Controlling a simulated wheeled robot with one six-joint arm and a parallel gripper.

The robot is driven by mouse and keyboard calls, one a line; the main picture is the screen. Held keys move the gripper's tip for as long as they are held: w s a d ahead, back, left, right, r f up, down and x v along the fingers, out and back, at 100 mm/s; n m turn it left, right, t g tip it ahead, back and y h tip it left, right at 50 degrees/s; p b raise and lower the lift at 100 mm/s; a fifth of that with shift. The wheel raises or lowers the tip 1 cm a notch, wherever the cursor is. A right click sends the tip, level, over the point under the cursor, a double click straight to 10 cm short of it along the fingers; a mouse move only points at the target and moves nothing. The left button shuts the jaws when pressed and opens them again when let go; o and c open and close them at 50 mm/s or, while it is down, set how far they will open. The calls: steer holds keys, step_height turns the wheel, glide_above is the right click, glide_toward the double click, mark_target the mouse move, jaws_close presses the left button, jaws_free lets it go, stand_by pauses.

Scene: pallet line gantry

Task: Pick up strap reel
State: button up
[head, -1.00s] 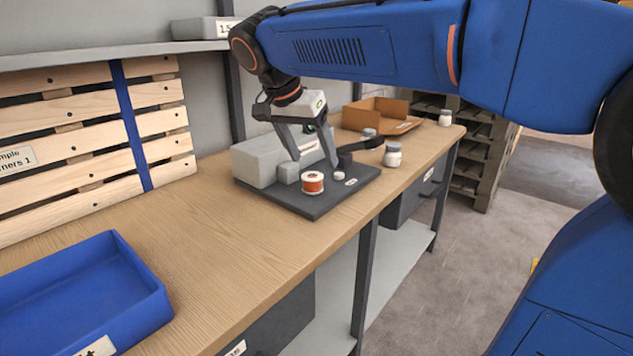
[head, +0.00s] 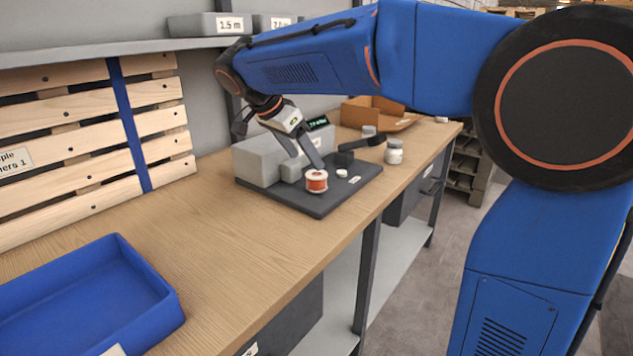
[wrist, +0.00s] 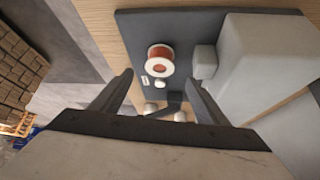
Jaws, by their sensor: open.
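The strap reel (head: 317,181) is a small white spool with a red-orange winding. It stands on the front part of a dark grey base plate (head: 318,207), beside a grey block-shaped machine (head: 258,160). The reel also shows in the wrist view (wrist: 160,59), beyond my fingertips and roughly midway between them, with nothing gripping it. My gripper (head: 305,166) is open and empty, close behind and above the reel in the head view. Its two spread fingers show clearly in the wrist view (wrist: 158,80). One finger is partly hidden in the head view.
A blue tray (head: 165,318) lies at the front left of the wooden bench (head: 215,225). A dark handle (head: 362,143), a white-capped jar (head: 393,152) and a cardboard box (head: 352,112) are right of and behind the machine. A slatted pallet (head: 80,145) leans at the left. The bench middle is clear.

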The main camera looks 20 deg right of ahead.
mark_target(317, 176)
steer(key=shift+x, duration=4.4)
steer(key=shift+a, duration=0.1)
steer(key=c, duration=1.3)
steer(key=shift+r, duration=0.1)
